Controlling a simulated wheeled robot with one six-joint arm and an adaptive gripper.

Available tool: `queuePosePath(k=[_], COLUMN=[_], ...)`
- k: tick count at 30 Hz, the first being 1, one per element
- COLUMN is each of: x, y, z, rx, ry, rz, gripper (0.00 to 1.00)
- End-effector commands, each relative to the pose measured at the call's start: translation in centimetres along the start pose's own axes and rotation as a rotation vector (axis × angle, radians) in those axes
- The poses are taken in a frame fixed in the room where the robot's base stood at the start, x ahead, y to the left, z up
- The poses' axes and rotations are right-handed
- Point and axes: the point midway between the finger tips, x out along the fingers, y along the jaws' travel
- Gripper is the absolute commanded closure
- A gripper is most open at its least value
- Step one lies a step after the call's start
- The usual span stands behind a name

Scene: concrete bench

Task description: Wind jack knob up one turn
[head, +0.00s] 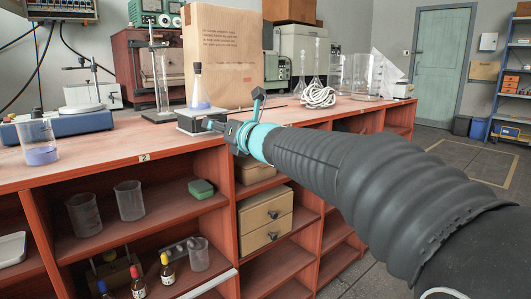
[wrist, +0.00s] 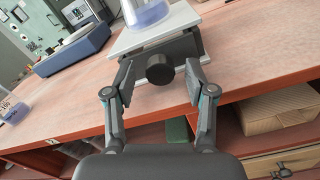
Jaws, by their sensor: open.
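The lab jack (head: 192,122) stands on the red bench top near its front edge, with a conical flask (head: 198,88) of bluish liquid on its plate. In the wrist view the jack's black round knob (wrist: 160,69) faces me, below the light jack plate (wrist: 119,43) and the flask base (wrist: 146,14). My gripper (wrist: 161,83) is open, with one finger on each side of the knob and gaps showing between the pads and the knob. In the head view my gripper (head: 229,122) is beside the jack, and the knob is hidden behind it.
A beaker of blue liquid (head: 38,141) and a blue stirrer hotplate (head: 73,122) stand to the left on the bench. A large paper bag (head: 222,55) stands behind the jack. Coiled white cable (head: 318,96) lies to the right. Open shelves (head: 140,229) below hold beakers and bottles.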

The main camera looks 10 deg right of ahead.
Motion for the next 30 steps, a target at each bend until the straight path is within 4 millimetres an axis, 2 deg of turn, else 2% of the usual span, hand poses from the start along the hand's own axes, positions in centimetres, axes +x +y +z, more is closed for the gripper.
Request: queuePosePath(k=[8,21,30], x=[0.0,0.0,-5.2], y=[-0.1,0.0,0.0], z=[-0.1,-0.1,0.1], rx=[-0.091,-0.549,-0.562], ry=[0.0,0.0,-0.002], rz=[0.0,0.0,-0.003], gripper=[0.44,0.44,0.44])
